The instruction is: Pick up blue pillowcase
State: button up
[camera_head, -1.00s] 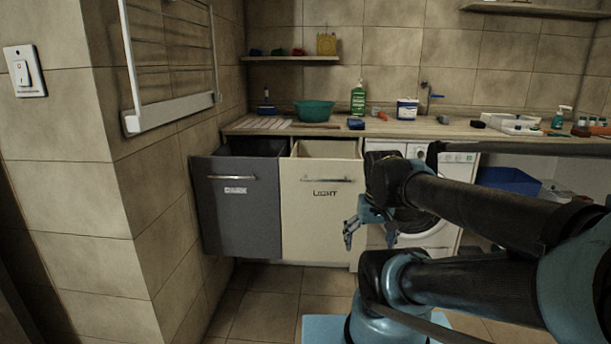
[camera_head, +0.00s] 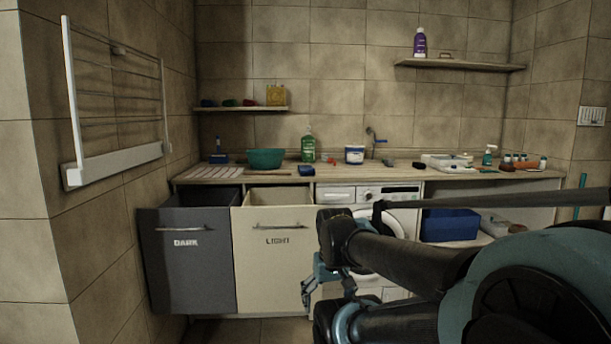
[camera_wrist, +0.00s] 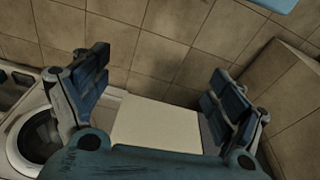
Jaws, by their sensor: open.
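No object is clearly recognisable as a blue pillowcase. A small dark blue item (camera_head: 306,170) lies on the counter above the LIGHT bin, but I cannot tell whether it is cloth. My gripper (camera_head: 327,288) is in front of the cabinets, low and near the right edge of the LIGHT bin, well below the counter. It is open and empty. In the wrist view its two fingers (camera_wrist: 160,92) are wide apart, with a cream panel and floor tiles beyond them.
The DARK bin (camera_head: 188,258) and LIGHT bin (camera_head: 272,262) are tilted open. A washing machine (camera_head: 404,224) stands right of them, partly behind my arm. A blue box (camera_head: 450,224) is under the counter (camera_head: 400,172). A teal bowl (camera_head: 265,158) and green bottle (camera_head: 308,146) stand on the counter.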

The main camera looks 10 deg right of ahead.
aim_at(304, 170)
jog(key=z, duration=2.15)
jog(key=i, duration=1.85)
jog(key=u, duration=2.15)
